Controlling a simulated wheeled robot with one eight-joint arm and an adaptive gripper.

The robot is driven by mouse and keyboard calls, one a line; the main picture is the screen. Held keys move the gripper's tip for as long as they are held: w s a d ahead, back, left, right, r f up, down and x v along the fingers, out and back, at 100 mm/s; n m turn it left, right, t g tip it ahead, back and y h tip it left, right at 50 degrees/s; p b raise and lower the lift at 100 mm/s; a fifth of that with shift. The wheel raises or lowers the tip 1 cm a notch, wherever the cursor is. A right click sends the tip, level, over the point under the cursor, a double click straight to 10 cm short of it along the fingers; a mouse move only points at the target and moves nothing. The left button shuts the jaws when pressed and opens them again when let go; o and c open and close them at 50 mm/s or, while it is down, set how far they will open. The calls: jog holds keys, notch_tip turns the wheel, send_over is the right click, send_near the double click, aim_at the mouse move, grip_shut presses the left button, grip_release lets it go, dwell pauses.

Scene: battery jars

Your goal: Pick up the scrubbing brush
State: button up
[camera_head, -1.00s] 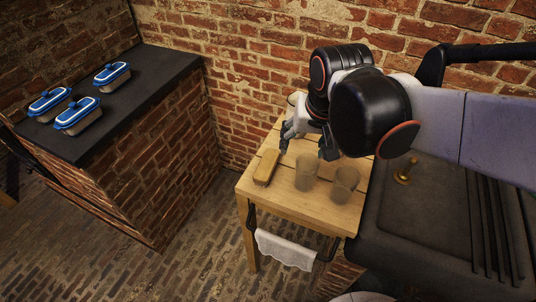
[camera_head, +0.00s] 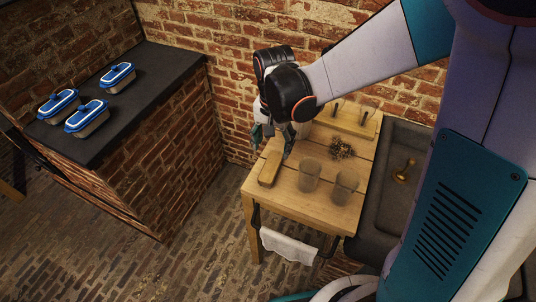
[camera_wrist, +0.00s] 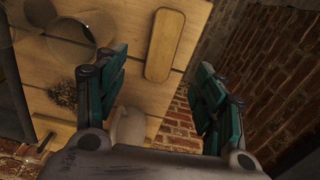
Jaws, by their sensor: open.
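The scrubbing brush (camera_head: 269,169) is a tan, rounded wooden block lying on the left part of the small wooden table (camera_head: 305,205). In the wrist view the brush (camera_wrist: 165,45) lies beyond the fingertips, roughly in line with the gap between them. My gripper (camera_head: 272,140) is open and empty, above the table's back left edge, behind and above the brush. Both teal fingers stand apart in the wrist view (camera_wrist: 162,65). The brush's bristles are hidden.
Two clear glasses (camera_head: 309,176) (camera_head: 345,187) stand right of the brush. A dark loose pile (camera_head: 341,149) and a wooden rack (camera_head: 347,121) lie farther back. A brick wall (camera_head: 225,75) closes the back. Blue-lidded containers (camera_head: 117,78) stand on the left counter.

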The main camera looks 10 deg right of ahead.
aim_at(271, 166)
notch_tip(271, 166, down, 7)
jog(key=shift+r+b, duration=0.1)
jog(key=shift+b, duration=0.8)
jog(key=f, duration=0.1)
jog(key=f+b, duration=0.1)
jog(key=f, duration=0.1)
jog(key=f+b, duration=0.1)
jog(key=f, duration=0.1)
jog(key=shift+w+a+f, duration=0.1)
jog(key=shift+w+f, duration=0.05)
jog(key=shift+w, duration=0.2)
jog(key=c, duration=1.2)
